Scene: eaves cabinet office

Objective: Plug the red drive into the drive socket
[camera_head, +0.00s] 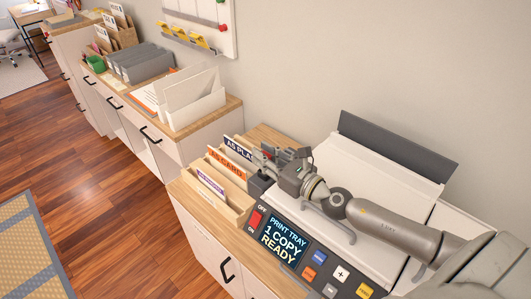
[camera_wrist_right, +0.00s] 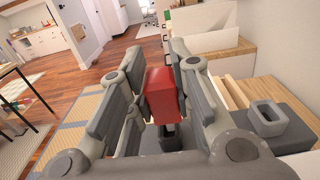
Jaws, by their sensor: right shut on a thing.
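The red drive (camera_wrist_right: 163,95) stands upright between the fingers of my right gripper (camera_wrist_right: 160,88), which is shut on it. In the head view my right gripper (camera_head: 273,165) is over the dark grey block (camera_head: 257,186) beside the printer, and its fingers mostly hide the drive. In the wrist view a dark rectangular opening (camera_wrist_right: 172,138) shows just below the drive, partly hidden by it. A second raised grey collar with an opening (camera_wrist_right: 268,117) stands to the right. I cannot tell which is the drive socket, or whether the drive touches anything. My left gripper is out of view.
The printer (camera_head: 375,180) with its control panel (camera_head: 283,240) stands close under my right arm. A wooden file sorter (camera_head: 233,203) with labelled dividers is left of the gripper. A white paper holder (camera_head: 196,105) stands farther back on the cabinets. The wall is behind.

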